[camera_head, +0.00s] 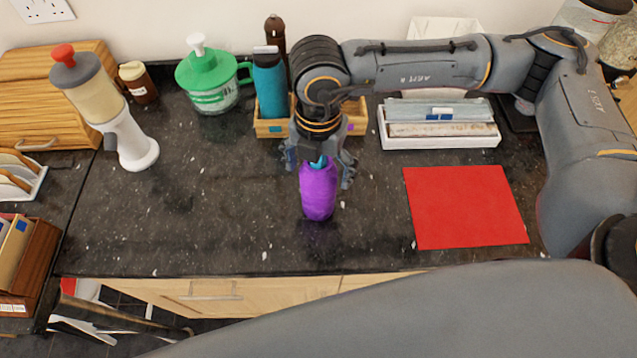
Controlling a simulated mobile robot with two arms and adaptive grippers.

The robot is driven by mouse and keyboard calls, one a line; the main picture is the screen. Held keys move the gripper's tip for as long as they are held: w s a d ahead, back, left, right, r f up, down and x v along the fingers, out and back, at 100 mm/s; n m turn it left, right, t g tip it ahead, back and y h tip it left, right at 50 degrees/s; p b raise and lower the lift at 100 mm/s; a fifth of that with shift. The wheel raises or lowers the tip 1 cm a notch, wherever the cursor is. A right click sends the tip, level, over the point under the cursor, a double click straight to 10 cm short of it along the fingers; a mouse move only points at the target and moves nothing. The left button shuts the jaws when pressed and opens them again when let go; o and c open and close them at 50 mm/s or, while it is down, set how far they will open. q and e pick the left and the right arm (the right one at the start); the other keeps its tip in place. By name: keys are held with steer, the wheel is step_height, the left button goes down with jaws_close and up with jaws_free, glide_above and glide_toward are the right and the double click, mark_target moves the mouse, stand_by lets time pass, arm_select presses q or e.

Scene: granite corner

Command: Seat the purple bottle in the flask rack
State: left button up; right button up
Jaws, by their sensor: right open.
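The purple bottle (318,193) stands upright on the dark counter, in front of the flask rack. My right gripper (321,178) is open and reaches down at the bottle's top, with fingers to its left and right. I cannot tell whether the fingers touch the bottle. The wooden flask rack (268,132) is behind the gripper, with a blue flask (270,85) in its left part. My right arm and gripper hide the middle of the rack; its right end shows coloured marks. My left gripper is not in view.
A red mat (465,207) lies to the right, with a white tray (440,142) behind it. A green-lidded jug (211,78), a brown bottle (275,32) and a white dispenser (132,145) stand at the back left. The counter left of the purple bottle is clear.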

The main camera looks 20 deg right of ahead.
steer(key=c, duration=1.7)
steer(key=shift+r, duration=0.15)
steer(key=shift+c, duration=0.2)
